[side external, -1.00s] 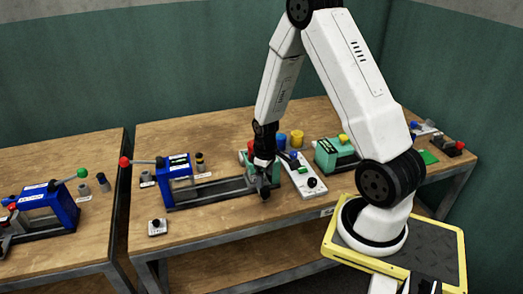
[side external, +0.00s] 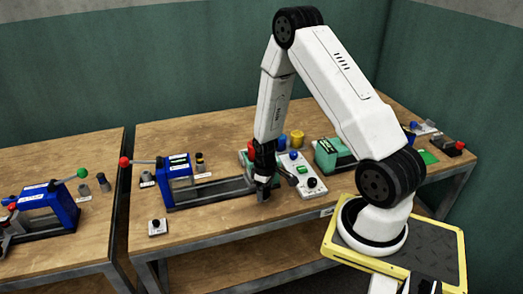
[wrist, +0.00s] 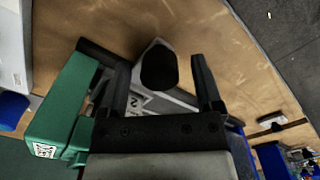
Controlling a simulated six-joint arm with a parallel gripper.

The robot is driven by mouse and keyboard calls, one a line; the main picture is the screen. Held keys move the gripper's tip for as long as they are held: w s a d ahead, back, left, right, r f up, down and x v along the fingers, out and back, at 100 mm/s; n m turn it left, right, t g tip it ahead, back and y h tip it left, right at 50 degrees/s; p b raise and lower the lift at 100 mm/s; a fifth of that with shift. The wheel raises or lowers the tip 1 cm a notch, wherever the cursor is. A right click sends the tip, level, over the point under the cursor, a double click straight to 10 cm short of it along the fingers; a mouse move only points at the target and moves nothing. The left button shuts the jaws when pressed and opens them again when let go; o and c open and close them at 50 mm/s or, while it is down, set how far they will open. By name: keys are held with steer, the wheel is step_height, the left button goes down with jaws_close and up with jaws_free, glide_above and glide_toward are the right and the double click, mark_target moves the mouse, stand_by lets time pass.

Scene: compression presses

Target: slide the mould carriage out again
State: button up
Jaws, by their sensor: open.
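The blue press (side external: 180,182) has a lever with a red knob and stands on the wooden bench. Its dark rails (side external: 225,188) run right towards my gripper (side external: 263,194). In the wrist view my gripper (wrist: 160,85) is open, with one finger on each side of a dark rounded knob (wrist: 158,68). The knob sits on a pale block at the rail end, which looks like the mould carriage or its handle. I cannot tell whether the fingers touch the knob. Most of the carriage is hidden behind my gripper.
A green block (wrist: 62,108) stands close to my gripper's left finger. A pale control panel (side external: 300,174) with buttons lies just right of my gripper. A small grey box (side external: 157,227) sits near the bench's front edge. Bare wood lies in front of the rails.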

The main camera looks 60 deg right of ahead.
jaws_close()
steer(key=shift+w+a, duration=0.1)
steer(key=w+a, duration=0.8)
steer(key=shift+w+a, duration=0.15)
steer(key=shift+w, duration=0.05)
jaws_free()
steer(key=shift+r, duration=0.1)
stand_by(0.3)
